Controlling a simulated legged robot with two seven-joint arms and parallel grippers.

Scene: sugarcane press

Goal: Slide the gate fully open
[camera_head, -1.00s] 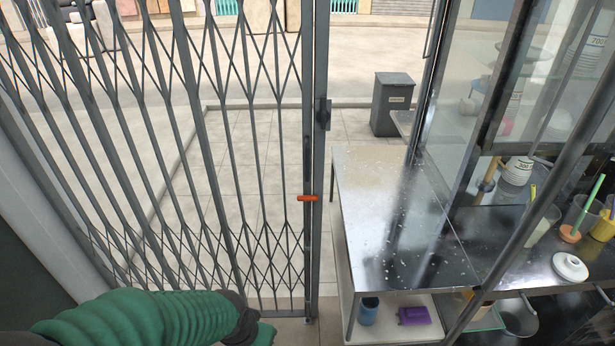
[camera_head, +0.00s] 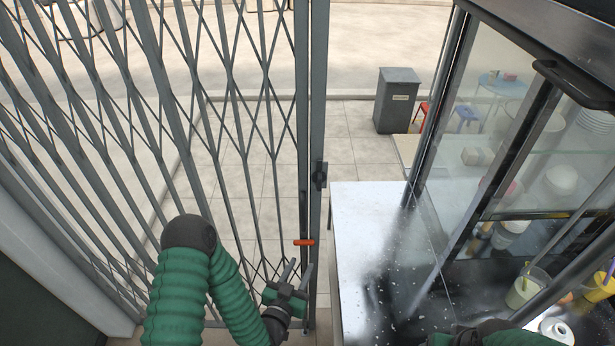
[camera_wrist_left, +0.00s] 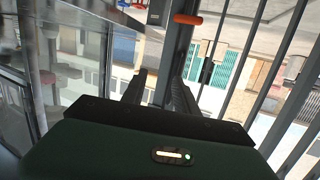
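The grey folding lattice gate (camera_head: 225,110) is stretched across the left half of the head view, up to an upright grey post (camera_head: 318,120) with a dark latch. A small orange handle (camera_head: 303,242) sticks out low on the gate's end bar. My left gripper (camera_head: 297,266) is just below and left of the handle, with its fingers apart and nothing between them. In the left wrist view, the orange handle (camera_wrist_left: 187,18) lies above and beyond the two spread fingers (camera_wrist_left: 158,85), apart from them. Part of my right arm shows at the bottom right; its fingers cannot be made out.
A metal-topped counter (camera_head: 365,225) stands close to the right of the post. A glass cabinet (camera_head: 490,130) and cups (camera_head: 525,287) are farther right. A grey bin (camera_head: 396,100) stands on the tiled ground beyond. A wall (camera_head: 50,260) borders the left.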

